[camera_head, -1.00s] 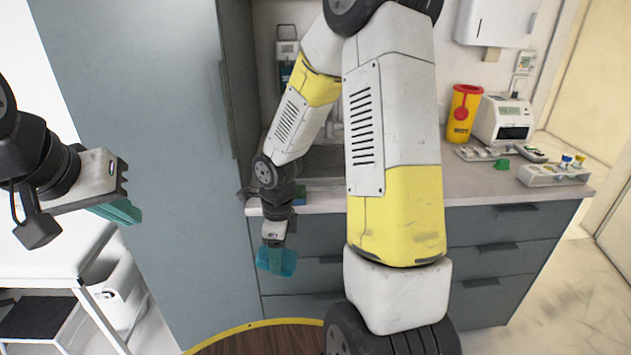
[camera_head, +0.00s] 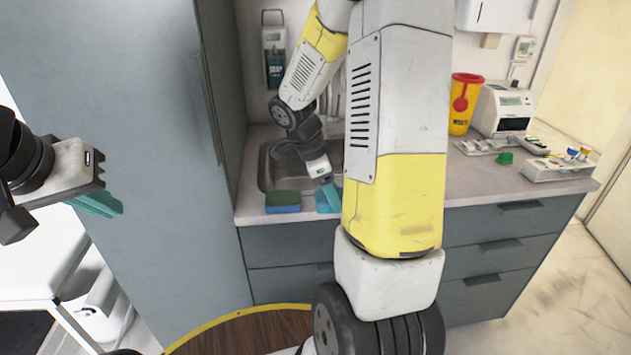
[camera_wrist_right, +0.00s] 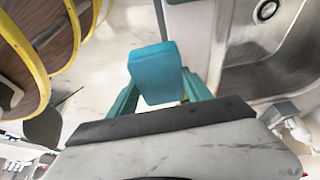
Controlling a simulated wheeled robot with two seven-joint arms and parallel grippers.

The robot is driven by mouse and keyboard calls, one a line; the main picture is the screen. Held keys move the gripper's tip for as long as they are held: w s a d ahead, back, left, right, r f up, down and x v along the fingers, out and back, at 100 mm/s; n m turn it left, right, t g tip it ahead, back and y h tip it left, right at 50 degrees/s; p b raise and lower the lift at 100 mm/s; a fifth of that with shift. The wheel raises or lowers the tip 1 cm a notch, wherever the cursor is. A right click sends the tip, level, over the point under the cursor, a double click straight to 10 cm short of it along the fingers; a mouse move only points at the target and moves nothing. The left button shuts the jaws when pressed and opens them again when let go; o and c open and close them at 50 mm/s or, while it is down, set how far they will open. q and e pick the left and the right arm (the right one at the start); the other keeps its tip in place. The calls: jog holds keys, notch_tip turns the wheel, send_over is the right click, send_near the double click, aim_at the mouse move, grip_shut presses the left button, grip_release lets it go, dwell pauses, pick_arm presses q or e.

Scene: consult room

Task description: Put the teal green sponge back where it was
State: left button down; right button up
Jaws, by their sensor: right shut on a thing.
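The teal green sponge (camera_wrist_right: 156,73) is between the teal fingers of my right gripper (camera_wrist_right: 165,98) in the wrist view, and the jaws are shut on it. In the head view my right gripper (camera_head: 328,186) is over the counter's front strip, with the sponge (camera_head: 322,201) at its tips, partly hidden by my arm. I cannot tell whether the sponge touches the counter. My left gripper (camera_head: 97,204) is in the air at the far left, away from the counter; its teal fingers are seen edge-on, so their opening is unclear.
A blue sponge with a green top (camera_head: 283,202) lies on the counter (camera_head: 251,211) just left of the held sponge. The sink (camera_head: 268,172) is behind it, and also at right in the wrist view (camera_wrist_right: 285,58). A tall grey cabinet (camera_head: 130,130) stands left.

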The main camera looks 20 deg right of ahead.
jog(key=w+d, duration=0.2)
jog(key=w, duration=0.1)
jog(key=w+d, duration=0.1)
jog(key=shift+w+f, duration=0.3)
jog(key=shift+w, duration=0.1)
notch_tip(320, 180, down, 4)
jog(key=shift+w+d+r, duration=0.1)
jog(key=shift+r, duration=0.1)
jog(key=o, duration=1.2)
jog(key=shift+r, duration=0.1)
jog(key=v, duration=1.2)
jog(key=s+a+r+n+t+y, duration=0.2)
jog(key=s+a+r+n, duration=0.1)
jog(key=s+n, duration=0.3)
jog(key=s+a+r+n+t+y, duration=0.2)
jog(key=s+a+r+n, duration=0.2)
jog(key=n, duration=0.4)
jog(key=s+a+r+n+t+y, duration=0.2)
jog(key=s+a+r+n+t, duration=0.1)
jog(key=s+a+n, duration=0.2)
jog(key=shift+s+r+n, duration=0.2)
jog(key=shift+s+n, duration=0.4)
jog(key=shift+s, duration=0.4)
jog(key=shift+s+r+n, duration=0.2)
jog(key=shift+s+n, duration=0.4)
jog(key=shift+s, duration=0.35)
